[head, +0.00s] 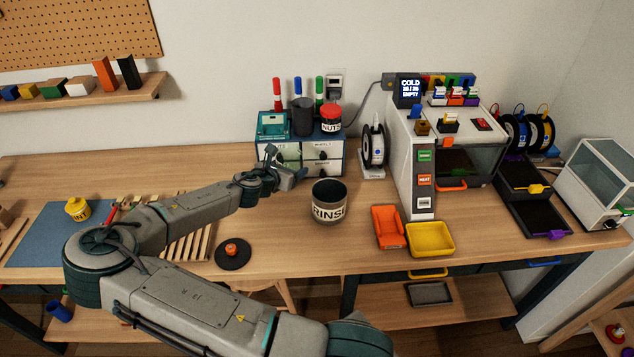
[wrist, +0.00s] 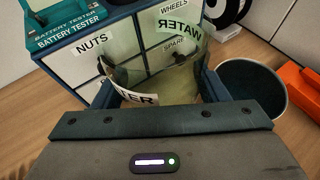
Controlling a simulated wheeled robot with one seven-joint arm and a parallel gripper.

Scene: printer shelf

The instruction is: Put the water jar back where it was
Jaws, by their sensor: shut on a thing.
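The water jar (wrist: 150,65) is clear, with WATER labels, and fills the middle of the wrist view. My gripper (wrist: 158,92) is shut on it, with one finger on each side. In the head view my gripper (head: 272,172) is at the back of the bench, just in front of the small drawer cabinet (head: 265,152). The jar is hard to make out there. I cannot tell whether its base touches the bench. The dark RINSE pot (head: 328,212) stands to the right of my gripper, apart from it, and shows in the wrist view (wrist: 252,85).
A battery tester (head: 272,125), a dark cup (head: 303,118) and a red-lidded NUTS jar (head: 331,120) stand on the cabinet. A spool (head: 374,147) and a printer (head: 415,165) are to the right. An orange tray (head: 389,235) and a yellow tray (head: 430,240) lie in front.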

